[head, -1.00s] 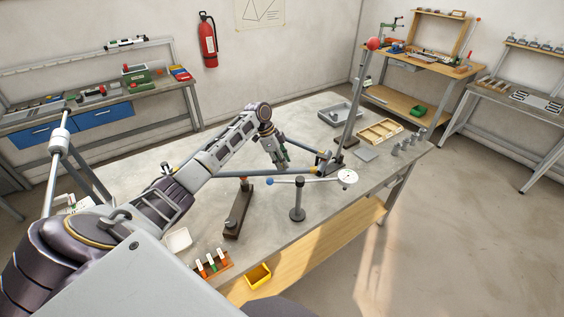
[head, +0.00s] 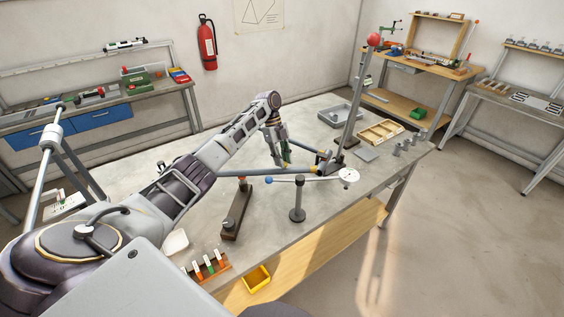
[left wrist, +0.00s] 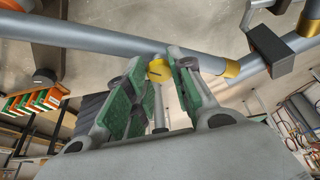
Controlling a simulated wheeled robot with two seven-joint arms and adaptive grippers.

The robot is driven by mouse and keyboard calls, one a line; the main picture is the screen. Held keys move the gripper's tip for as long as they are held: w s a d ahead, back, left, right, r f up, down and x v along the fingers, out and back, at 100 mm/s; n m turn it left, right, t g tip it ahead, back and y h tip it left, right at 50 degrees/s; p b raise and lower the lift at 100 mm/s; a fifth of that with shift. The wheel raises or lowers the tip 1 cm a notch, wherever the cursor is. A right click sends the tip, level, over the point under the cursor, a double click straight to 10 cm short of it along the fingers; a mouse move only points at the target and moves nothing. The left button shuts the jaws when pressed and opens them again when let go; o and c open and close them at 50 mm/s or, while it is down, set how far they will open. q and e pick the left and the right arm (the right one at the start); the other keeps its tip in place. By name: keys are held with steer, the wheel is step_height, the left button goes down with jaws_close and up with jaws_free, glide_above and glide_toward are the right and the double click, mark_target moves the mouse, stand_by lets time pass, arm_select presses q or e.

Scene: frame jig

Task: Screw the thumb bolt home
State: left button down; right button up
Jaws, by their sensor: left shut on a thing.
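My left gripper (head: 285,162) is over the grey tube frame (head: 240,172) on the workbench, just left of the frame's corner. The left wrist view shows its green-padded fingers (left wrist: 158,75) closed around a small yellow piece with a dark slot, which looks like the thumb bolt (left wrist: 158,70). It sits close against the grey tube (left wrist: 100,38). The bolt's thread and hole are hidden, so how deep it sits cannot be told. In the head view the bolt is too small to make out. My right gripper is out of view.
A stand (head: 297,205) with a blue-ended lever and white disc is in front of the frame. A tall post (head: 355,100) with a red ball rises behind the corner. A dark block (head: 236,212) with an upright pin and a yellow bin (head: 257,278) lie nearer.

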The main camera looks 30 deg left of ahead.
arm_select(q)
steer(key=m, duration=0.1)
steer(key=m+g+b, duration=0.1)
steer(key=shift+w+m+y, duration=0.25)
steer(key=shift+m+y, duration=0.05)
steer(key=shift+m, duration=0.1)
steer(key=shift+d+r+m+g+y+b, duration=0.1)
steer(key=shift+m+g+y+b, duration=0.2)
steer(key=shift+m, duration=0.4)
steer(key=shift+d+m+g+b, duration=0.1)
steer(key=shift+m+b, duration=0.3)
steer(key=shift+m, duration=0.3)
steer(key=c, duration=1.2)
jaws_free()
steer(key=shift+a+r, duration=0.1)
steer(key=shift+v, duration=3.6)
steer(key=shift+w, duration=0.1)
